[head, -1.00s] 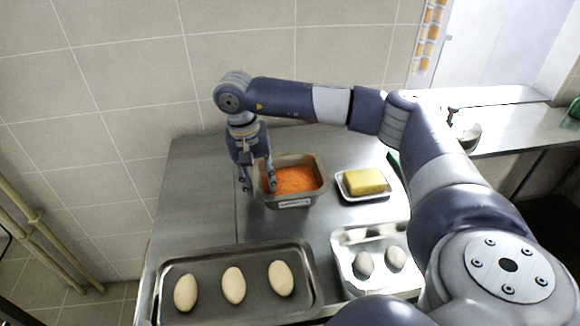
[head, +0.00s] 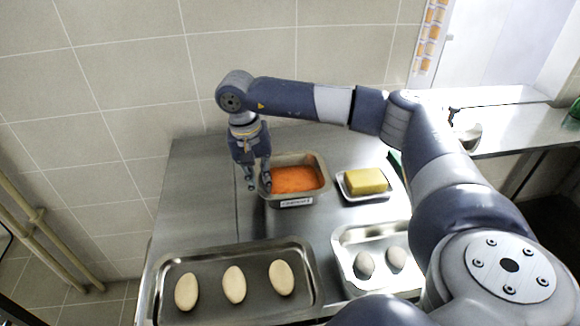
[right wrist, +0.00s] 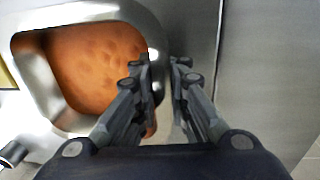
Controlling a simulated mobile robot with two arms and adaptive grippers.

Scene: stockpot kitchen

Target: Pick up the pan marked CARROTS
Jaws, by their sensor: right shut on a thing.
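The pan marked CARROTS (head: 318,196) is a metal pan with orange contents and a small label on its front wall, on the steel table. It fills the left of the right wrist view (right wrist: 152,25). My right gripper (head: 259,188) is at the pan's left wall, one finger inside and one outside. In the right wrist view the fingers (right wrist: 164,85) are close together, shut on the pan's wall. I cannot tell whether the pan's base touches the table. My left gripper does not show.
A yellow block (head: 366,181) sits on a small tray right of the pan. In front are a large tray (head: 207,260) with pale oval pieces and a white-lit tray (head: 345,240) with two grey oval things. The table (head: 195,185) left of the gripper is clear.

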